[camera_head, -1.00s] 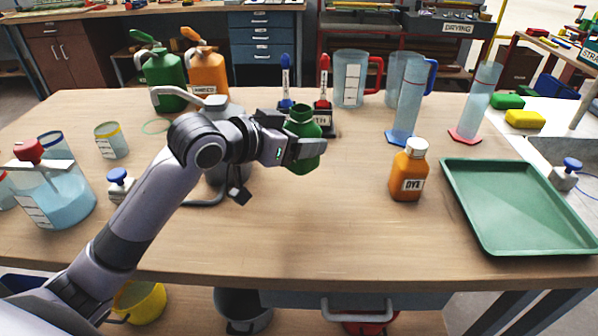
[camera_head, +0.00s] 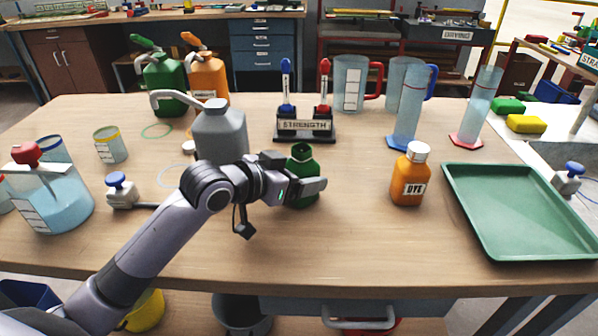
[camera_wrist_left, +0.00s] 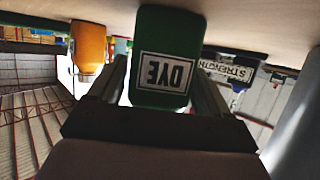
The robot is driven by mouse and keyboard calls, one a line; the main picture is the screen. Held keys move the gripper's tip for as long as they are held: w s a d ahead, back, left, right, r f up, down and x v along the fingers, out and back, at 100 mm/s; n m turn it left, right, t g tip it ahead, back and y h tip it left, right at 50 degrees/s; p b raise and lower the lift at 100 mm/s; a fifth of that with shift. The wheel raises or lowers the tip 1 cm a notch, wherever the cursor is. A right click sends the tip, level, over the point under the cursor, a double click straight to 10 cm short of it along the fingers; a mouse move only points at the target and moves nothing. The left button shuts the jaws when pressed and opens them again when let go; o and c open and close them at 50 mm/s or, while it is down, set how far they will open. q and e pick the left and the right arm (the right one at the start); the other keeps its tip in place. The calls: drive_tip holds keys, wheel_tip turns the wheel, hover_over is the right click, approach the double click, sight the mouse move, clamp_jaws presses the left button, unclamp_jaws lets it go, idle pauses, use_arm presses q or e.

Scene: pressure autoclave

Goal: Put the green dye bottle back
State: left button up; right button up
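The green dye bottle (camera_head: 303,187) is upright at the middle of the table, and its open neck shows no cap. My left gripper (camera_head: 305,190) reaches it from the left, with its fingers on either side of the bottle's body. The left wrist view, which is upside down, shows the bottle's DYE label (camera_wrist_left: 166,72) between the two fingers, so I read the gripper as shut on it. The bottle is at or just above the tabletop; I cannot tell if its base touches. My right gripper is not in view.
An orange dye bottle (camera_head: 410,175) with a white cap stands to the right, beside a green tray (camera_head: 520,252). A STRENGTH stand (camera_head: 306,130) is behind the green bottle. A grey jug (camera_head: 221,132) stands behind my arm. Thin rings, one green (camera_head: 157,130), lie on the table.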

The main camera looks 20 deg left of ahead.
use_arm(q)
drive_tip(key=shift+o, duration=0.5)
drive_tip(key=shift+r, duration=0.2)
drive_tip(key=v, duration=1.2)
drive_tip(key=shift+f, duration=0.1)
